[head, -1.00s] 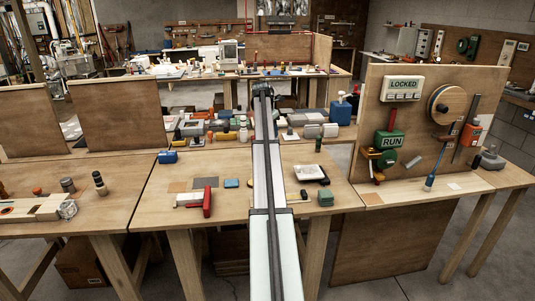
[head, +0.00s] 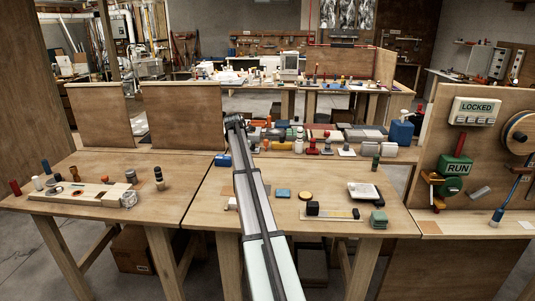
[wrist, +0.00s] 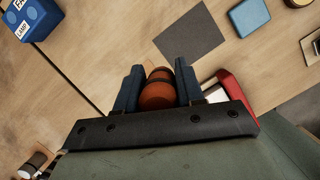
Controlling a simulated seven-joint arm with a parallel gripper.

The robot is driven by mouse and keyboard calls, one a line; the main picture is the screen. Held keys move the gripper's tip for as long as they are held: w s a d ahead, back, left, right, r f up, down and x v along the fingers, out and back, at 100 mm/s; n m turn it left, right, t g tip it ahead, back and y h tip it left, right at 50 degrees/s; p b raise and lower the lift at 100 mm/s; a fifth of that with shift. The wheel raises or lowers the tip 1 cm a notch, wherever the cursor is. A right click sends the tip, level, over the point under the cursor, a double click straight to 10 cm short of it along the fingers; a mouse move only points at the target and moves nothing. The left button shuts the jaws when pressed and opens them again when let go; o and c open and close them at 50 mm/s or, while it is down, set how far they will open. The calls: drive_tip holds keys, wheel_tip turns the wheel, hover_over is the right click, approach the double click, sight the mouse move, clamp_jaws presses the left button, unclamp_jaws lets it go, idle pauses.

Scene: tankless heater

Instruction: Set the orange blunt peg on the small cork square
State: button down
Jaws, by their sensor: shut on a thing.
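My gripper (wrist: 158,92) shows in the wrist view, its two dark blue fingers shut on the orange peg (wrist: 158,94). The peg has a rounded orange body and a dark band, and the fingers press it from both sides. It is over the wooden table; the height of its lower end is unclear. In the head view my arm hides gripper and peg. A small brown square (head: 458,228), cork-like in colour, lies on the right-hand table. A dark grey square (wrist: 190,35) lies ahead of the fingers. I cannot make out a cork square near the fingers.
A blue box (wrist: 30,18) stands at the wrist view's upper left, and a flat blue block (wrist: 249,18) lies at upper right. A red part (wrist: 238,88) is close to the right finger. A white tray (head: 364,191) and green block (head: 378,219) are farther right.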

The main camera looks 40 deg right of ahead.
drive_tip(key=w+a+f+m+g, duration=0.1)
drive_tip(key=w+a+f+m, duration=0.2)
drive_tip(key=a+m, duration=0.1)
drive_tip(key=shift+w+a+f+m, duration=0.15)
drive_tip(key=shift+a+m, duration=0.15)
drive_tip(key=shift+a, duration=0.6)
hover_over(231, 190)
drive_tip(key=shift+f, duration=3)
drive_tip(key=shift+f, duration=0.5)
drive_tip(key=c, duration=0.6)
unclamp_jaws()
